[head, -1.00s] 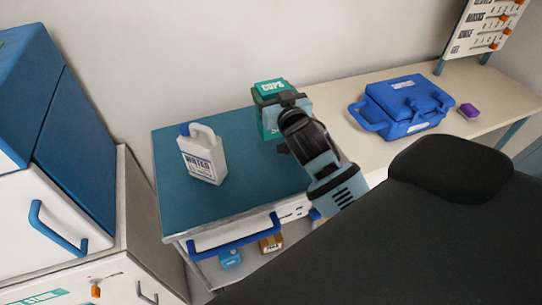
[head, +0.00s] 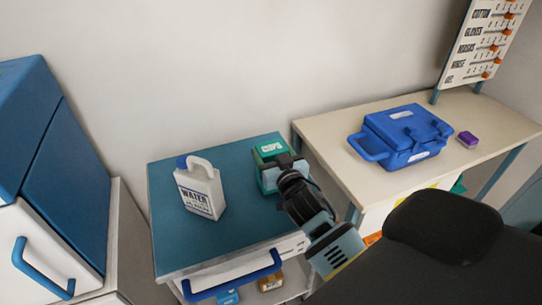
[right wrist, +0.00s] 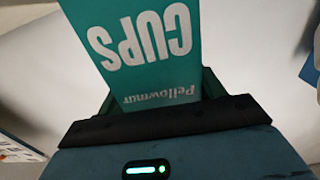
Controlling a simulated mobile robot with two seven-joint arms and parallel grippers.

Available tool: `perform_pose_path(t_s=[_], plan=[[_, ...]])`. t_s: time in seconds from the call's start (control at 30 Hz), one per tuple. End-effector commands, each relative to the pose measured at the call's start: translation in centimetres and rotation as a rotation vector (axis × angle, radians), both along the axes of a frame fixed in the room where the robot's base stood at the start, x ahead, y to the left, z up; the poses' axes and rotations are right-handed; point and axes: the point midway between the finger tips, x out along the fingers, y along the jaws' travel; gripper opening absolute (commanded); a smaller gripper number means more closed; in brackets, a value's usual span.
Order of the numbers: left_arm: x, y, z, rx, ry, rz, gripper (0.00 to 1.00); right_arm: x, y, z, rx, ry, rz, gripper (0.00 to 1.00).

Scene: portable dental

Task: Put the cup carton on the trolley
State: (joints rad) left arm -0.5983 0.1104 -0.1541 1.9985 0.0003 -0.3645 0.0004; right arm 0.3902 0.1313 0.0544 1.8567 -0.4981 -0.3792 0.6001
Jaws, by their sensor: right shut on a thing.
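The cup carton (head: 268,152) is a teal box with a white label on top. It also shows in the right wrist view, where its green face (right wrist: 150,50) reads "CUPS" upside down. My right gripper (head: 284,168) is shut on it. The carton is upright over the back right part of the trolley's teal top (head: 215,240). I cannot tell whether its base touches the top, as the gripper hides part of it. My left gripper is not in view.
A white water jug (head: 200,190) with a blue cap stands on the trolley's left half. A cream table (head: 330,145) with a blue case (head: 405,138) and a purple box (head: 467,139) is to the right. A dark padded chair (head: 440,225) fills the lower right. The trolley's front middle is clear.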

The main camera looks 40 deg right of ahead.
Motion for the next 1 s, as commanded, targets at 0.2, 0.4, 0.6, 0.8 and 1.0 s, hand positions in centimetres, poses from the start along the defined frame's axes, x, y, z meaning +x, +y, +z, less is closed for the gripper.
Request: perform_pose_path(t_s=[0.2,0.4,0.6,0.8,1.0], plan=[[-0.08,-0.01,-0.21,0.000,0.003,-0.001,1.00,-0.01,0.01,-0.86,-0.001,-0.002,0.001,0.29],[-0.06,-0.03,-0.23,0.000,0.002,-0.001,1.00,-0.02,0.02,-1.13,0.000,-0.001,0.001,0.29],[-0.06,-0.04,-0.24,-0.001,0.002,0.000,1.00,-0.01,0.03,-1.20,0.000,0.000,0.001,0.88],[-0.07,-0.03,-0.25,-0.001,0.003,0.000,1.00,-0.02,0.02,-1.19,-0.001,0.000,0.001,0.90],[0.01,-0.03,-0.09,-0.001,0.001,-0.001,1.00,-0.22,0.08,-0.80,-0.001,-0.001,0.001,0.90]])
